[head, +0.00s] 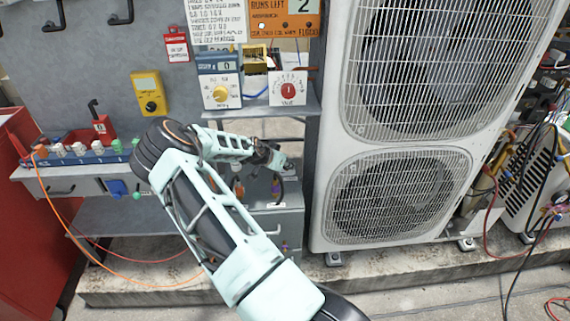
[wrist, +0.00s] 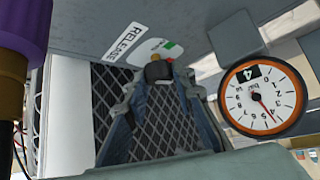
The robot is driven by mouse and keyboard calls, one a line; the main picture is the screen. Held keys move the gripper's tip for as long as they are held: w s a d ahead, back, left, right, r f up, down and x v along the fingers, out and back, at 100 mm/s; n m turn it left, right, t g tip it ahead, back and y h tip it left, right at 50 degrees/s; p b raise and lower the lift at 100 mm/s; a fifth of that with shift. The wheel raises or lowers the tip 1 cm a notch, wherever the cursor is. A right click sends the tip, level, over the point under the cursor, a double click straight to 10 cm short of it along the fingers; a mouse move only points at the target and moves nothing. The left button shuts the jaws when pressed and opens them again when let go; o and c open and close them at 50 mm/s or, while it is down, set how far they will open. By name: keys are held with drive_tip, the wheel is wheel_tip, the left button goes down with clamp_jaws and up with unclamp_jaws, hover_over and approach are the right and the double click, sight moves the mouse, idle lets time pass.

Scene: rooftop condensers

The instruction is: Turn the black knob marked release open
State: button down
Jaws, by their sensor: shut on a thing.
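The black knob (wrist: 158,73) shows in the wrist view under a white label, just beside the word RELEASE (wrist: 122,41). Its top carries a small orange-yellow part, and a green mark is on the label next to it. My gripper (wrist: 157,84) is shut on the knob, with one finger on each side of it. The fingers hide much of the knob's sides. In the head view my gripper (head: 277,163) is at the grey cabinet below the shelf, left of the large condenser. The knob cannot be made out there.
A round gauge (wrist: 262,97) with an orange rim is close to the right of my fingers. A purple-topped part (wrist: 22,25) is at the left edge. The white condenser (head: 327,200) stands right of my arm. A shelf (head: 265,111) with dial boxes is above it.

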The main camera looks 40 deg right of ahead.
drive_tip(key=n+t+y+b, duration=0.1)
drive_tip(key=n, duration=0.1)
drive_tip(key=n+t+y+b, duration=0.1)
drive_tip(key=n, duration=0.1)
drive_tip(key=shift+s+d+t, duration=0.2)
drive_tip(key=shift+t, duration=0.2)
drive_tip(key=n+t+y+b, duration=0.1)
drive_tip(key=n, duration=0.1)
drive_tip(key=shift+s+d+n, duration=0.1)
drive_tip(key=shift+d+n, duration=0.05)
drive_tip(key=shift+n, duration=0.25)
drive_tip(key=shift+d+r+n+t+y+p, duration=0.1)
drive_tip(key=shift+r+n+t+y+p, duration=0.15)
drive_tip(key=shift+n+t+y+p, duration=0.6)
drive_tip(key=shift+f+n+y+p, duration=0.1)
drive_tip(key=shift+n+y+p, duration=0.65)
drive_tip(key=shift+n+p, duration=0.3)
drive_tip(key=shift+f+n, duration=0.1)
drive_tip(key=shift+n, duration=0.2)
drive_tip(key=c, duration=1.6)
unclamp_jaws()
drive_tip(key=shift+s, duration=0.1)
